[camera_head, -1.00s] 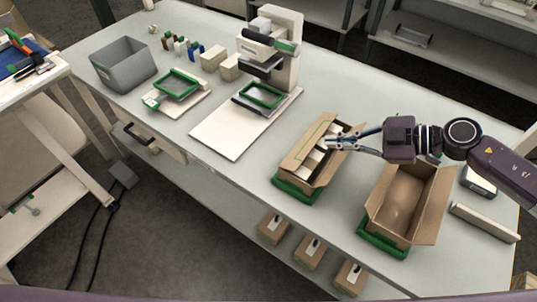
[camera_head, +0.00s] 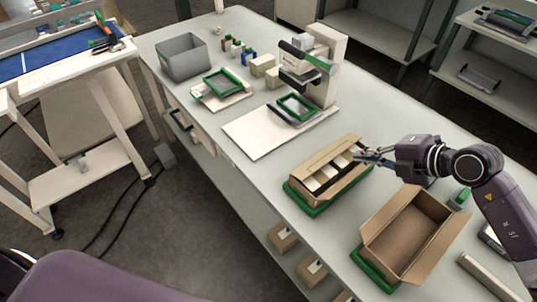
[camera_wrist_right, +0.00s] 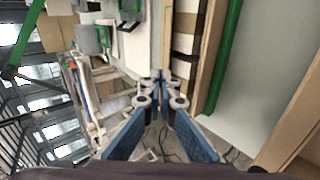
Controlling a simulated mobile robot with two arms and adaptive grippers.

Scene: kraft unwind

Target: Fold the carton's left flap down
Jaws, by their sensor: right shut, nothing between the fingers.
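A brown cardboard carton (camera_head: 306,196) sits in a green-edged holder (camera_head: 318,211) on the bench, with pale and dark items inside. Its long side flaps stand up or lean outward; I cannot tell how far the left one is folded. My right gripper (camera_head: 357,157) is shut and empty at the carton's far right end, with its fingertips close to the rim. In the right wrist view the shut fingertips (camera_wrist_right: 163,76) are beside the carton's long wall (camera_wrist_right: 208,55); whether they touch it I cannot tell. My left gripper is not in view.
A second, empty open carton (camera_head: 412,235) stands to the right in another green holder. A white machine (camera_head: 328,60), a flat pale board (camera_head: 255,137) and a grey bin (camera_head: 183,58) are farther left. Bare bench lies between the board and the filled carton.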

